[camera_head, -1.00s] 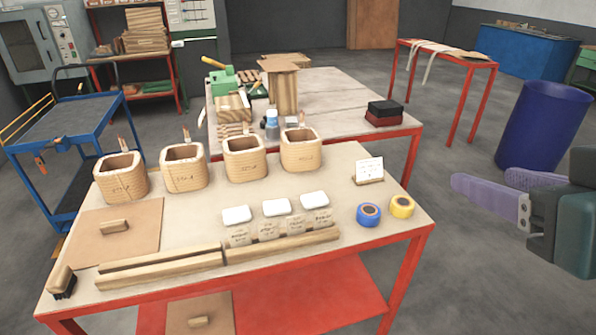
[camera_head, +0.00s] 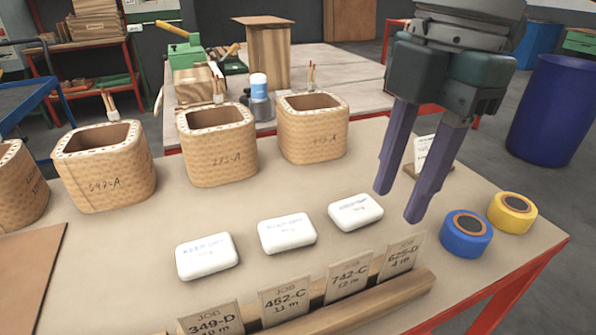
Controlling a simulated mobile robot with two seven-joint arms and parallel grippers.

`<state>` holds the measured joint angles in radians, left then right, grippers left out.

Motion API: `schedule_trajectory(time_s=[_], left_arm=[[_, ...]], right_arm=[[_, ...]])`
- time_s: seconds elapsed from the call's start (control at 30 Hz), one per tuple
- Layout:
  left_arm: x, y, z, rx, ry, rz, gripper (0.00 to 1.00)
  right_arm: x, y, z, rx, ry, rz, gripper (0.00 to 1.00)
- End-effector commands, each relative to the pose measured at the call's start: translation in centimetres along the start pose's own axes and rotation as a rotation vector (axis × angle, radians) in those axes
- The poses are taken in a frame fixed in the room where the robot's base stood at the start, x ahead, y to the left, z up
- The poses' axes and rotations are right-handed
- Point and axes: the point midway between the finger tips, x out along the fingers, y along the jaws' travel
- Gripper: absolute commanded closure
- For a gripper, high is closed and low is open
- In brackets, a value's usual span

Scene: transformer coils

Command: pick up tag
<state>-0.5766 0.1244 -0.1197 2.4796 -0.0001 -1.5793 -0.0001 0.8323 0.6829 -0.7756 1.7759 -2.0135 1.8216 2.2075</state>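Several tan job tags stand in a row in a wooden rail (camera_head: 385,302) at the front of the table: tag 349-D (camera_head: 212,319), tag 462-C (camera_head: 285,298), tag 742-C (camera_head: 348,276) and tag 625-D (camera_head: 402,256). My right gripper (camera_head: 397,207) is open and empty, its two purple fingers pointing down. It is above the table, behind tag 625-D and to the right of the rightmost white block. It does not appear to touch anything. My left gripper is not in view.
White blocks (camera_head: 287,234) lie behind the tags. Several wrapped coils (camera_head: 218,150) stand further back. Blue tape (camera_head: 466,236) and yellow tape (camera_head: 512,213) lie right of the gripper. A white card (camera_head: 422,155) stands partly hidden behind the fingers.

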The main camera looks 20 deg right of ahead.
Motion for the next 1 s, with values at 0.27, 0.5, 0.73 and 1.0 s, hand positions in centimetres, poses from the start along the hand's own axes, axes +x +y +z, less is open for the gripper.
schedule_trajectory(time_s=[0.27, 0.5, 0.73, 1.0], left_arm=[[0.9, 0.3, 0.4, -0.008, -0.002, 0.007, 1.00], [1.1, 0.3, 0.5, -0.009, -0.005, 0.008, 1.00], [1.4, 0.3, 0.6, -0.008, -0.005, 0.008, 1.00], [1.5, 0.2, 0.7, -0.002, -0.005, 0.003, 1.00]], right_arm=[[2.7, -0.6, 3.2, 0.088, -0.115, -0.031, 0.60], [5.1, -0.6, 3.5, 0.085, -0.110, -0.029, 0.60], [8.6, -0.7, 4.4, 0.082, -0.109, -0.030, 0.60], [9.7, -0.7, 4.5, 0.081, -0.109, -0.026, 0.60]])
